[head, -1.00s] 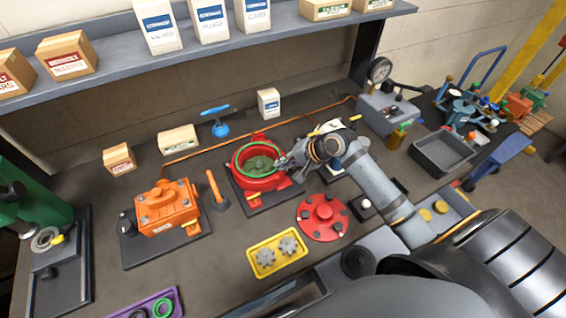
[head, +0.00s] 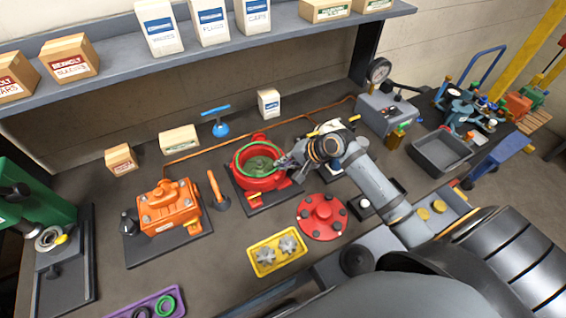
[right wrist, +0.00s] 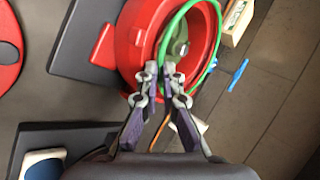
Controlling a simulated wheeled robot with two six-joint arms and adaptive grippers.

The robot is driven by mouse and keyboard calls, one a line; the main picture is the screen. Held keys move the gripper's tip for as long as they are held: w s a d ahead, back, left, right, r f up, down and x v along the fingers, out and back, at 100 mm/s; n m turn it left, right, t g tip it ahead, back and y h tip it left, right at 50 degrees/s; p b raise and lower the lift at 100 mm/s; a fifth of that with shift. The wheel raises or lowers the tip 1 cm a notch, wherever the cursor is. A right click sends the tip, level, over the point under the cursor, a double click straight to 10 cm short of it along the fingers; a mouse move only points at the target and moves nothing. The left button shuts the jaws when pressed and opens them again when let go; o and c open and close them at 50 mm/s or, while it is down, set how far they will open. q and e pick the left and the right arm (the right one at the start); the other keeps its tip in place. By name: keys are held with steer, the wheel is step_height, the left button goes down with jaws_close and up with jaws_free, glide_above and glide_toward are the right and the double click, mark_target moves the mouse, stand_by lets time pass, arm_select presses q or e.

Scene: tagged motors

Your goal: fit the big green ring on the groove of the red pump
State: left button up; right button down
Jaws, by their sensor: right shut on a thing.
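The red pump (head: 249,186) stands open at the middle of the bench, with a dark green part inside its round opening. The big green ring (right wrist: 217,38) is at the pump's mouth. In the right wrist view it looks tilted and shifted to one side of the red rim. I cannot tell whether it touches the groove. My right gripper (right wrist: 163,77) is shut on the near edge of the ring. In the head view the right gripper (head: 287,164) reaches the pump's rim from the right. My left gripper is not in view.
A red round cover (head: 322,214) and a yellow tray (head: 277,254) with gears lie in front of the pump. An orange motor (head: 168,208) stands at left. A purple tray (head: 150,304) holds a smaller green ring. A grey bin (head: 440,152) is at right.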

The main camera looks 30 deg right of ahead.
steer(key=shift+p, duration=0.55)
steer(key=c, duration=1.4)
jaws_free()
steer(key=shift+c, duration=0.2)
steer(key=o, duration=0.6)
steer(key=shift+r+p, duration=0.6)
steer(key=shift+p, duration=0.35)
